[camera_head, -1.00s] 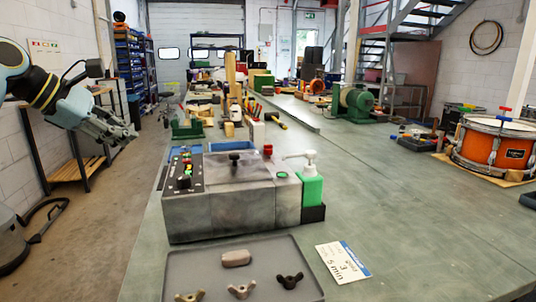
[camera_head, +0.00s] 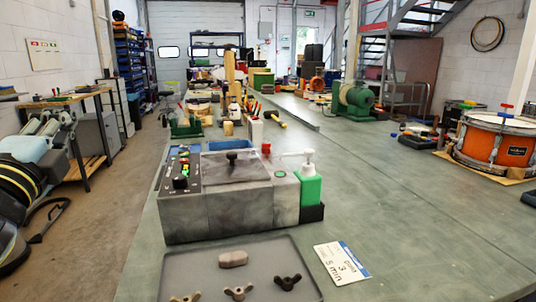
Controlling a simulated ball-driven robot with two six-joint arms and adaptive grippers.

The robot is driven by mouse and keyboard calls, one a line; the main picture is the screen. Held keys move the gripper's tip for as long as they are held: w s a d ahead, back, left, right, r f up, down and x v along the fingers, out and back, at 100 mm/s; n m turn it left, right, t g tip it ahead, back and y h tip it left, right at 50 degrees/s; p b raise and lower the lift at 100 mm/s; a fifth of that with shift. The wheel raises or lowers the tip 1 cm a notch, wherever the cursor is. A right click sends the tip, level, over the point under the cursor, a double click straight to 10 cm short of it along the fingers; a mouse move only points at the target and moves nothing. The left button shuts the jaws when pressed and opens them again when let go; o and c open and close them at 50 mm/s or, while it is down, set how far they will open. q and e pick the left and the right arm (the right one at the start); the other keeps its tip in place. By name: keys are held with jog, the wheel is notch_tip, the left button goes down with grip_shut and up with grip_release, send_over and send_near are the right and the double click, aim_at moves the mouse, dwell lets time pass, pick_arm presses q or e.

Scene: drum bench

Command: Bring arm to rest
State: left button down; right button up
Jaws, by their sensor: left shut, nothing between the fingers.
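My left arm stands at the left edge of the view, off the bench. My left gripper (camera_head: 48,126) is shut and empty, in front of the wooden side table and clear of the bench. Part of it is hard to make out against the things behind it. My right gripper is not in view.
The bench (camera_head: 400,225) holds a grey box with a lid (camera_head: 235,205), a green pump bottle (camera_head: 310,185) and a grey tray (camera_head: 215,268) with wing nuts. An orange drum (camera_head: 490,145) stands at right. A wooden side table (camera_head: 75,97) stands behind my left gripper.

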pick_arm(q)
jog(key=s+a+f+n+g+y, duration=0.2)
jog(key=s+f+n+g, duration=0.9)
jog(key=f, duration=0.6)
jog(key=s+d+f+n+g+h, duration=0.25)
jog(key=s+d+f, duration=0.2)
jog(key=s, duration=0.45)
jog(key=s+d+f+n+g+h, duration=0.25)
jog(key=s+f+g, duration=0.2)
jog(key=s, duration=0.45)
jog(key=s+a+f+g, duration=0.1)
jog(key=s+f, duration=0.1)
jog(key=f, duration=1.1)
jog(key=s+a+f, duration=0.1)
jog(key=f, duration=1.3)
jog(key=s+a+f+n+g, duration=0.1)
jog(key=s+f, duration=1.4)
jog(key=s, duration=0.3)
jog(key=shift+s+a+f+y, duration=0.15)
jog(key=shift+s+f+y, duration=0.1)
jog(key=shift+y, duration=0.15)
